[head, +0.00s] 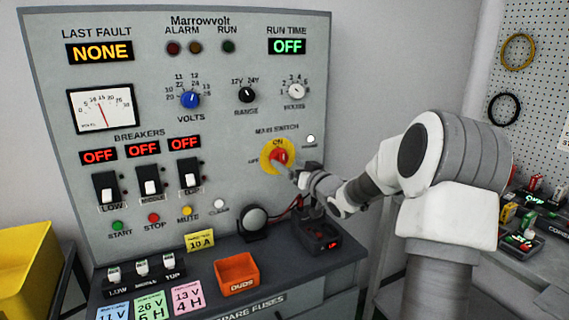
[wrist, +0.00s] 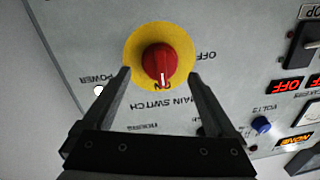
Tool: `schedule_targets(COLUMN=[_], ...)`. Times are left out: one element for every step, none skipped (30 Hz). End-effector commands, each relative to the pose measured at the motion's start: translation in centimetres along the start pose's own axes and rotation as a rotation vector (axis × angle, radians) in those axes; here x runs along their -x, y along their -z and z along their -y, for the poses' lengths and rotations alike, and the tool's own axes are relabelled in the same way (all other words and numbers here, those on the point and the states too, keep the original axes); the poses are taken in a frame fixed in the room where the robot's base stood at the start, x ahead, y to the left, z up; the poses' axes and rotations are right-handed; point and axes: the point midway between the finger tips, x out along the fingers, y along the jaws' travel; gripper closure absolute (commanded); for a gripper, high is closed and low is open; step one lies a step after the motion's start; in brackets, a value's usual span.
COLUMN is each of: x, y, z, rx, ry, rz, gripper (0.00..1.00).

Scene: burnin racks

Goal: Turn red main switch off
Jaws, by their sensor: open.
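The red main switch is a rotary knob (head: 279,157) on a round yellow plate (head: 266,152), on the right part of the grey panel. In the wrist view, which shows the panel upside down, the red knob (wrist: 168,62) has a white mark pointing at the ON label, partly covered by the knob. The OFF label (wrist: 196,56) sits beside the yellow plate (wrist: 138,48). My gripper (wrist: 159,75) is open, its two fingers on either side of the knob in the picture, with nothing between them touching visibly. Whether the fingertips reach the knob's depth, I cannot tell.
An orange DUDS bin (head: 237,274) sits to the left. Breaker levers (head: 149,184) are further left. The panel around the switch is flat.

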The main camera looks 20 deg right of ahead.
Motion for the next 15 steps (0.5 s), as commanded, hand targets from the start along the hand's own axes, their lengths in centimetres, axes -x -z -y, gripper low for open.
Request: schedule_targets(x=[-0.9, -1.3, -1.7, -2.1, -2.4, -2.7, -2.9, -3.0, -3.2, -3.3, -3.3, -3.4, -3.4, -3.4, -3.4], y=[-0.1, -0.1, -0.1, -0.1, -0.1, -0.1, 0.0, 0.0, 0.0, -0.1, -0.1, -0.1, -0.1, -0.1, -0.1], z=[0.1, 0.1, 0.1, 0.0, 0.0, 0.1, 0.1, 0.0, 0.0, 0.0, 0.0, 0.0, 0.0, 0.0, 0.0], rx=[-0.001, 0.000, 0.000, 0.000, 0.000, 0.001, 0.001, 0.001, 0.001, 0.001, 0.000, 0.000, 0.000, 0.000, 0.000], ry=[0.002, 0.002, 0.002, 0.001, 0.001, 0.002, 0.001, 0.001, 0.000, 0.000, 0.000, -0.001, -0.001, -0.001, -0.001], rz=[0.001, -0.001, 0.000, 0.001, 0.001, 0.000, 0.000, 0.000, 0.001, 0.001, 0.001, 0.002, 0.002, 0.002, 0.002], gripper=[0.08, 0.08, 0.08, 0.08, 0.08, 0.08, 0.08, 0.08, 0.08, 0.08, 0.08, 0.08, 0.08, 0.08, 0.08])
